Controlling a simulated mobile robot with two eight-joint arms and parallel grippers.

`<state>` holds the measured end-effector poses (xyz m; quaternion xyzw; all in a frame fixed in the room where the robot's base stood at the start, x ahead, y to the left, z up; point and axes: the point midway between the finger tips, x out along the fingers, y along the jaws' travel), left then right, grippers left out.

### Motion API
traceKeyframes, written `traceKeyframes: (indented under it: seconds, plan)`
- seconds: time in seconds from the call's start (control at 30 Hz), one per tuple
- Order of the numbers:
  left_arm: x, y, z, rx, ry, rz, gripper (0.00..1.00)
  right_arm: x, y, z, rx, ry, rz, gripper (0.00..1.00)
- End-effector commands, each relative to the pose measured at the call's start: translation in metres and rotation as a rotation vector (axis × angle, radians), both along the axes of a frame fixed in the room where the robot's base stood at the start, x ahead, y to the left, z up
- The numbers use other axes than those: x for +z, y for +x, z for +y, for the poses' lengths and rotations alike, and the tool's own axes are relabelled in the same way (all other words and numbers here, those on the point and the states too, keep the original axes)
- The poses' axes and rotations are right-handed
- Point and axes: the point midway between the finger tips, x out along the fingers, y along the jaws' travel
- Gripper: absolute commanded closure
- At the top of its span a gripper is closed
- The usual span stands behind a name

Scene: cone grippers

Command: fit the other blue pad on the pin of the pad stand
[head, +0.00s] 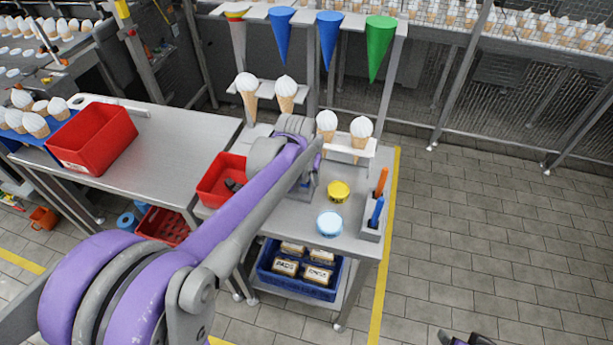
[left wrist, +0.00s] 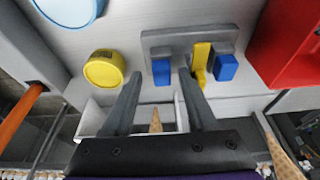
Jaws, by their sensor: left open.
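In the left wrist view a grey pad stand (left wrist: 180,40) stands on the metal table with a blue pad (left wrist: 161,72) at its left and another blue pad (left wrist: 226,67) at its right. A yellow upright piece (left wrist: 201,58) stands beside the right pad; I cannot tell if it is the pin. My left gripper (left wrist: 160,80) is open, its fingertips to either side of the left pad in the picture; contact cannot be told. In the head view my left arm hides most of the stand. A dark part, likely my right gripper (head: 465,339), shows at the bottom edge.
A yellow-lidded tub (head: 338,191), a light-blue-lidded tub (head: 330,224) and a holder (head: 372,222) with orange and blue handles stand right of the stand. A red bin (head: 212,190) is left. Cones in a rack (head: 366,147) stand behind. A blue crate (head: 265,270) is below.

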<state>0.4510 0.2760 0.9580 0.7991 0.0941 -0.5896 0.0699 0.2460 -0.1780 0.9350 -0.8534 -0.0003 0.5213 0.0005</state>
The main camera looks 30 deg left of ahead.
Motion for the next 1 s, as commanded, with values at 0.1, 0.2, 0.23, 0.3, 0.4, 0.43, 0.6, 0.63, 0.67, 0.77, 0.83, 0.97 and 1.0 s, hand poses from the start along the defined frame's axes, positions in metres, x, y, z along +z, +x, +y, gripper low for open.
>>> traceKeyframes:
  seconds: [0.1, 0.2, 0.23, 0.3, 0.4, 0.43, 0.6, 0.63, 0.67, 0.77, 0.83, 0.97, 1.0]
  plan:
    - [0.006, 0.000, 0.003, 0.003, 0.007, 0.000, 0.25, 0.005, 0.002, 0.000, 0.000, 0.000, -0.003, 0.39]
    - [0.012, 0.000, 0.004, 0.003, 0.007, -0.001, 0.25, 0.009, 0.003, 0.000, 0.000, 0.000, -0.006, 0.39]
    - [0.014, 0.000, 0.004, 0.003, 0.008, -0.001, 0.25, 0.010, 0.003, 0.000, 0.000, 0.000, -0.007, 0.39]
    - [0.017, 0.000, 0.004, 0.003, 0.008, -0.001, 0.25, 0.013, 0.005, 0.000, 0.000, 0.000, -0.009, 0.39]
    - [0.023, 0.000, 0.004, 0.003, 0.008, -0.001, 0.25, 0.017, 0.006, 0.000, 0.000, 0.000, -0.011, 0.39]
    - [0.024, 0.000, 0.004, 0.003, 0.008, -0.001, 0.25, 0.018, 0.007, 0.000, 0.000, 0.000, -0.012, 0.39]
    - [0.033, 0.000, 0.004, 0.003, 0.008, -0.001, 0.25, 0.025, 0.009, 0.000, 0.000, 0.000, -0.017, 0.39]
    - [0.034, 0.000, 0.004, 0.003, 0.008, -0.001, 0.25, 0.026, 0.010, 0.000, 0.000, 0.000, -0.018, 0.39]
    - [0.036, 0.000, 0.004, 0.003, 0.008, -0.001, 0.25, 0.027, 0.010, 0.000, 0.000, 0.000, -0.019, 0.39]
    - [0.041, 0.000, 0.004, 0.003, 0.008, -0.001, 0.25, 0.031, 0.012, 0.000, 0.000, 0.000, -0.022, 0.39]
    - [0.044, 0.000, 0.003, 0.003, 0.008, -0.001, 0.25, 0.033, 0.013, 0.000, 0.000, 0.000, -0.024, 0.39]
    - [0.050, 0.001, 0.003, 0.003, 0.007, -0.001, 0.25, 0.038, 0.015, 0.000, 0.000, 0.000, -0.028, 0.39]
    - [0.051, 0.000, 0.003, 0.003, 0.006, -0.002, 0.25, 0.039, 0.015, 0.000, 0.000, 0.000, -0.029, 0.39]
